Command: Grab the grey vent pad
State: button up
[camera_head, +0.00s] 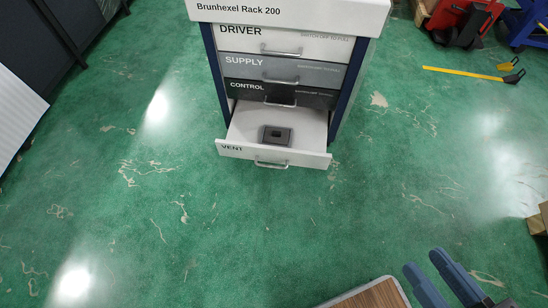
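The grey vent pad (276,135) is a small dark grey block with a black square in its top. It lies inside the open bottom drawer, labelled VENT (235,140), of the Brunhexel Rack 200 (290,12). The drawer is pulled out toward me, and the pad sits apart from its front panel and handle. My gripper (424,263) shows at the bottom right as two dark blue fingers with a gap between them. It appears open and empty, well away from the drawer and the pad.
The DRIVER (335,45), SUPPLY (340,74) and CONTROL (325,98) drawers above are shut. Green floor (200,230) lies clear before the rack. A yellow-handled tool (460,74) and red equipment (464,20) are at the upper right. Brown boxes (538,222) stand at the right edge.

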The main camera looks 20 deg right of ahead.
aim_at(279, 136)
jog(key=i+l+u, duration=0.35)
jog(key=i+l, duration=0.15)
jog(key=i, duration=0.2)
jog(key=i+l+u, duration=0.4)
jog(key=i+l, duration=0.2)
jog(key=l, duration=0.1)
